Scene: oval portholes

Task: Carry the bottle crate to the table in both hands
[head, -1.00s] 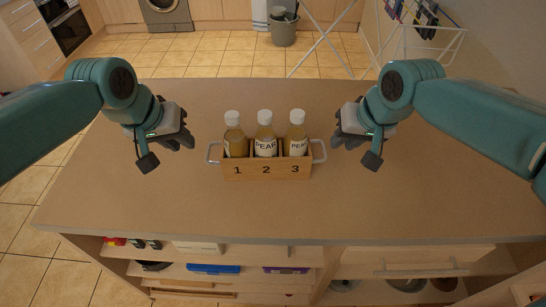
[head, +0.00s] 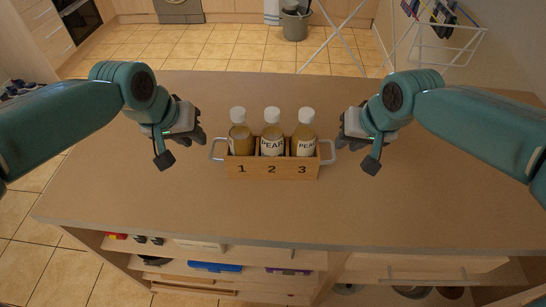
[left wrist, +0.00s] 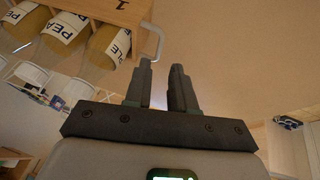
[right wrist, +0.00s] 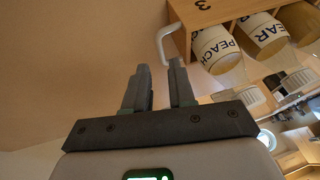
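The wooden bottle crate (head: 272,170) stands upright on the table (head: 120,205), with numbers 1, 2, 3 on its front and a pale handle at each end. Three white-capped bottles stand in it: one at 1 (head: 239,135), one labelled PEAR at 2 (head: 272,137), one at 3 (head: 305,137) reading PEACH in the right wrist view. My left gripper (head: 203,135) is open and empty beside the left handle (head: 217,150). My right gripper (head: 342,138) is open and empty beside the right handle (head: 329,152). In both wrist views the handles (left wrist: 156,42) (right wrist: 163,44) lie just past the fingertips.
The tabletop around the crate is clear. Shelves under its front edge hold a blue box (head: 215,267) and other items. Behind the table are a grey bin (head: 295,25), a drying rack (head: 445,45) and a washing machine (head: 180,10) on a tiled floor.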

